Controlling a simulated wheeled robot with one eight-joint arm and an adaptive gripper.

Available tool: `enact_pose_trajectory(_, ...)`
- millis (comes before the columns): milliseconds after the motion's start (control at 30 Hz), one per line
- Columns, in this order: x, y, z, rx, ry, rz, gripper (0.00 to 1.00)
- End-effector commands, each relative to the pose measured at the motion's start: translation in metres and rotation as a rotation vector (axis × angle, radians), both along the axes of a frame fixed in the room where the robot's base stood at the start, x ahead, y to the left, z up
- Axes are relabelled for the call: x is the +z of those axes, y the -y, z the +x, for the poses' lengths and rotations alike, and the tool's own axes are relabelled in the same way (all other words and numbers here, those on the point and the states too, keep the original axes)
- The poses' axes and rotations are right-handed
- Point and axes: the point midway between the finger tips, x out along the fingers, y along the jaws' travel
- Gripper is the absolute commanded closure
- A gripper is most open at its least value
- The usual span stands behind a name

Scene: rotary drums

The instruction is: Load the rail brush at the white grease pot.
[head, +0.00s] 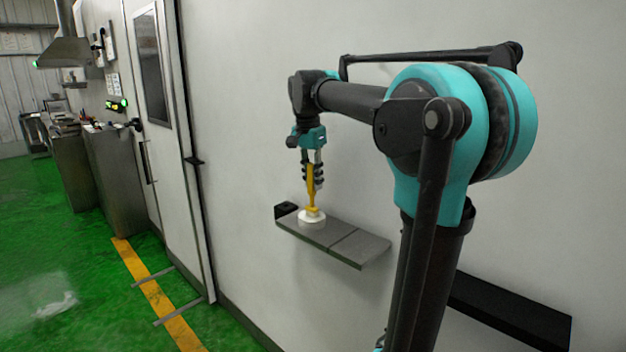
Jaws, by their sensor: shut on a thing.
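My gripper (312,178) hangs downward over the wall shelf and is shut on the yellow rail brush (311,186). The brush is held roughly upright, with its lower end at the top of the white grease pot (312,218). I cannot tell whether the brush end is inside the pot or just above it. The low white pot stands on the left half of the grey shelf (360,247).
A small black block (286,209) sits at the shelf's left end. The shelf's right part is bare. A dark ledge (510,312) is lower on the wall at right. A white door (165,150) and metal cabinets (110,170) stand at left. Green floor is open there.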

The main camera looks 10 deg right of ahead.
Motion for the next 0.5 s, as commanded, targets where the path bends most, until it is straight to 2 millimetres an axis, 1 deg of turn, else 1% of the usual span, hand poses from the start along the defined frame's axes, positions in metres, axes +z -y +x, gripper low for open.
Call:
enact_pose_trajectory(267,0.0,0.0,0.0,0.0,-0.001,0.0,1.0)
enact_pose_trajectory(500,0.016,0.0,0.0,0.0,-0.001,0.0,1.0)
